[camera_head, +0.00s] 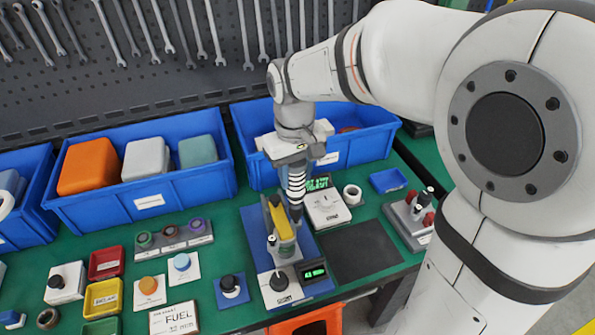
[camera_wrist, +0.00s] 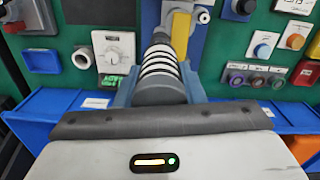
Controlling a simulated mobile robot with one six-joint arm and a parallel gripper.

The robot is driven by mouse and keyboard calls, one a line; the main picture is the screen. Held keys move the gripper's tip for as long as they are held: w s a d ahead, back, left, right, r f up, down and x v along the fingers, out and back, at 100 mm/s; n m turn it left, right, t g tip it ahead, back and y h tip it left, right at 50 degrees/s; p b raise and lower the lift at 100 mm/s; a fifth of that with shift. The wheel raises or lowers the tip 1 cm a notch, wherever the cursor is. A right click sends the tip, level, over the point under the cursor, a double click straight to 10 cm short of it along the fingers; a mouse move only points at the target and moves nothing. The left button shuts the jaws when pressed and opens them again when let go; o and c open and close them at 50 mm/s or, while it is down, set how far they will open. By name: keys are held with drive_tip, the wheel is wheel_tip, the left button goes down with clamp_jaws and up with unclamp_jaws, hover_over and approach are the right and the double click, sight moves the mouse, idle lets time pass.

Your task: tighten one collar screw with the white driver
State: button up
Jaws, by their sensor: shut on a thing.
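My gripper (camera_head: 296,166) is shut on a driver with black and white bands (camera_head: 297,182), held roughly upright over the blue mat (camera_head: 253,222). In the wrist view the banded driver (camera_wrist: 160,66) sits between the blue-grey fingers of my gripper (camera_wrist: 158,84). The driver's dark lower end is beside the upper part of a yellow test fixture (camera_head: 285,228), which also shows in the wrist view (camera_wrist: 184,34). I cannot tell whether the tip touches anything. The collar screws are too small or hidden to make out.
A white dial box (camera_head: 326,209) and white ring (camera_head: 352,194) are close on the right. Blue bins (camera_head: 150,200) line the back. A dark pad (camera_head: 360,251) is bare.

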drive_tip(key=shift+f+b, duration=0.95)
drive_tip(key=shift+f, duration=0.6)
idle(4.2)
drive_tip(key=shift+r, duration=0.1)
